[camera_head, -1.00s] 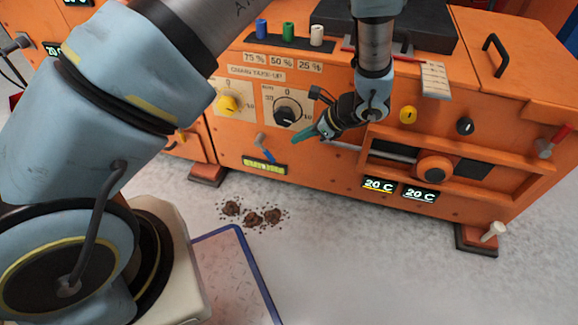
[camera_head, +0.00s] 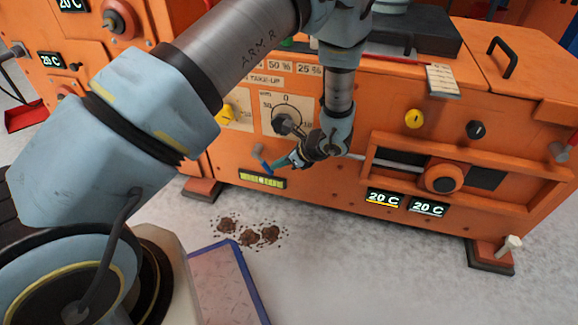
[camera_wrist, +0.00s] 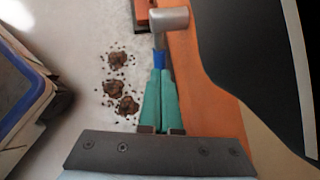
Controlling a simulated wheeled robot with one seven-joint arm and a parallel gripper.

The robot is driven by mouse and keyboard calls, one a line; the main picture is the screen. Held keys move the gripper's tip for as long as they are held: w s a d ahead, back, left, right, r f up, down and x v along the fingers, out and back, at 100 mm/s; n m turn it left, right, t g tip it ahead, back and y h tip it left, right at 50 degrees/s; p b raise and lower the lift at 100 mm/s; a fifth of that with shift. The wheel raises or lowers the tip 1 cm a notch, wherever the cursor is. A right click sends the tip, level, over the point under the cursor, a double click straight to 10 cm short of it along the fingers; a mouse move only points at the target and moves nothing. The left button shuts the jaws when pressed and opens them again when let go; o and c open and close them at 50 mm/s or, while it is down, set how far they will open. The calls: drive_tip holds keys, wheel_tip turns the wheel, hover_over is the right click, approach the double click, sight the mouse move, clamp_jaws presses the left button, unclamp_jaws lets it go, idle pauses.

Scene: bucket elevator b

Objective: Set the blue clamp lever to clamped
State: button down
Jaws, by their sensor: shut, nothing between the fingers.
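A black dial (camera_head: 281,125) and a yellow knob (camera_head: 226,111) are above. A horizontal rail and an orange round knob (camera_head: 442,177) lie to the right. Brown clumps (camera_head: 248,236) lie on the floor near a blue-edged plate (camera_head: 238,256).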

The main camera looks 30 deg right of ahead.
drive_tip(key=shift+w+a+f, duration=0.25)
drive_tip(key=shift+w, duration=0.1)
